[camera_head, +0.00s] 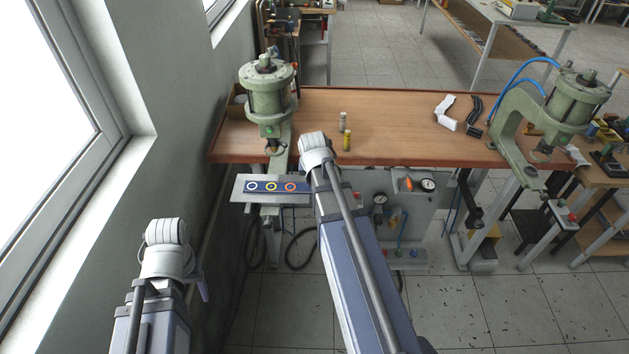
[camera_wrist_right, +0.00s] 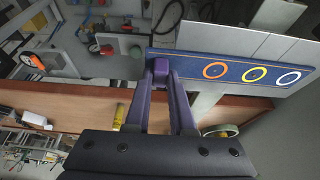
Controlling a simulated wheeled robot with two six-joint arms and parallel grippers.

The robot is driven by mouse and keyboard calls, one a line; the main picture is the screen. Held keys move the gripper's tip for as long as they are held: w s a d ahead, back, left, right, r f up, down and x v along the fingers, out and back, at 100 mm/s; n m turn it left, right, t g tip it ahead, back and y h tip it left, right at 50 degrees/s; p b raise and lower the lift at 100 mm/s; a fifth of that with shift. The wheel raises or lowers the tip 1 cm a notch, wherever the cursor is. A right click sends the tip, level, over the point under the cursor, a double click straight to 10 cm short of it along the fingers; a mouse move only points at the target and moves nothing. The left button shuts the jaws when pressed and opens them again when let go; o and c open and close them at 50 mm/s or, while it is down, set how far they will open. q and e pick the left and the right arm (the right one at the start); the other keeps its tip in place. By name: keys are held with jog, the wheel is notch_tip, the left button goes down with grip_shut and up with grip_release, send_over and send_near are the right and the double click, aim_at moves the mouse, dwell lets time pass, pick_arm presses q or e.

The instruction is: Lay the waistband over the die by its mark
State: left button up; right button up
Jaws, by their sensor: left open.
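A white angular piece (camera_head: 446,112) and a dark, bundled strip (camera_head: 474,113) lie on the right of the bench; I cannot tell if either is the waistband.
A blue panel (camera_head: 270,187) with white, yellow and orange rings sits at the bench's front left. The bench top (camera_head: 400,135) is bare at centre. A wall and window flank the left.

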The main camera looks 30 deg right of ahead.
jog(key=o, duration=0.5)
jog(key=p+v, duration=0.7)
jog(key=v, duration=0.1)
jog(key=shift+w, duration=0.1)
jog(key=s+a+f+n+g+b, duration=0.1)
jog(key=s+a+f+n+b, duration=0.1)
jog(key=a, duration=0.7)
jog(key=s+a+f+n+g+b, duration=0.1)
jog(key=s+a+f+n+b, duration=0.2)
jog(key=s+a, duration=0.4)
jog(key=s+a+f+n+g+y+b, duration=0.1)
jog(key=s+a+f+n, duration=0.3)
jog(key=a, duration=0.9)
jog(key=shift+s+f+n+g+b, duration=0.25)
jog(key=shift+s+n+g+b, duration=0.35)
jog(key=shift+b, duration=0.2)
